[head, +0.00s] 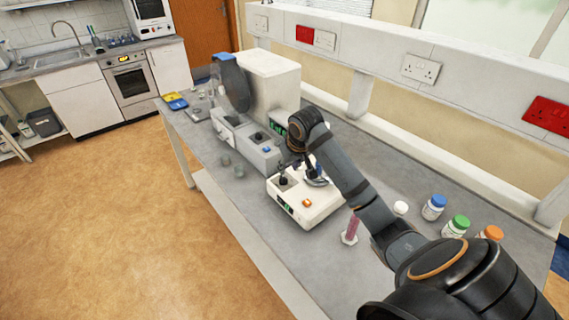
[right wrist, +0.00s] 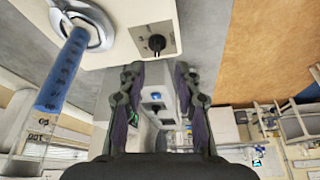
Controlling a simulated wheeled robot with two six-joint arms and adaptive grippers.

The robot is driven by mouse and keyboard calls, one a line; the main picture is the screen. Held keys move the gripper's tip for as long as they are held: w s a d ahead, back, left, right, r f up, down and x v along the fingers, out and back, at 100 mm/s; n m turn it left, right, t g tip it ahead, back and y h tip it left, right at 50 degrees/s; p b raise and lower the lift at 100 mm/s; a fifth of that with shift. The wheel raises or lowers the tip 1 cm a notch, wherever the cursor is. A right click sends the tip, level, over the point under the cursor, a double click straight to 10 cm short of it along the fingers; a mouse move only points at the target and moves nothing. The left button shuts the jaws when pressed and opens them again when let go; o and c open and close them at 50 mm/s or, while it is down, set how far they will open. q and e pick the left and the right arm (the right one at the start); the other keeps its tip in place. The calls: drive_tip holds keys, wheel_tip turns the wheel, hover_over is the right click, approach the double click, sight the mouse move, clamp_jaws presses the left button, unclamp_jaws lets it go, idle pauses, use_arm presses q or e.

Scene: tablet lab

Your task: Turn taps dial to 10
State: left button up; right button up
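The cream tapping instrument (head: 306,208) stands on the grey bench, with a green display and an orange button on its front. Its taps dial (right wrist: 157,43) is a black knob on a grey marked panel in the right wrist view; the marks are too small to read. My right gripper (right wrist: 157,70) is open and empty, its two fingertips either side of the dial's line and apart from the knob. In the head view my right gripper (head: 290,164) is over the instrument's left part, partly hidden by my arm. My left gripper is not in view.
A graduated cylinder with blue contents (right wrist: 65,70) stands on the instrument's metal holder, close beside the gripper. A pink-filled cylinder (head: 351,228) and capped bottles (head: 434,207) stand to the right. A grey-white machine (head: 246,143) stands behind left. The bench's front edge is clear.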

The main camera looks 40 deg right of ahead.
sight(284, 178)
drive_tip(key=x, duration=0.1)
drive_tip(key=p+x, duration=0.1)
drive_tip(key=x, duration=0.1)
drive_tip(key=shift+w+d+f+p, duration=0.2)
drive_tip(key=shift+w+p, duration=0.1)
drive_tip(key=shift+w, duration=0.15)
drive_tip(key=x, duration=0.5)
drive_tip(key=shift+w+d+r+p, duration=0.15)
drive_tip(key=shift+d+p, duration=0.1)
drive_tip(key=shift+p, duration=0.15)
drive_tip(key=shift+a+f, duration=0.1)
drive_tip(key=shift+f, duration=0.3)
drive_tip(key=shift+c, duration=0.4)
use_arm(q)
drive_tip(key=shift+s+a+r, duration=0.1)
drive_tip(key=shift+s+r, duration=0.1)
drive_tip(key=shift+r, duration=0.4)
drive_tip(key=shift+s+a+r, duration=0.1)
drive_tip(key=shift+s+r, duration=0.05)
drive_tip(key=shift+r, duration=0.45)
use_arm(e)
drive_tip(key=shift+w, duration=0.1)
clamp_jaws()
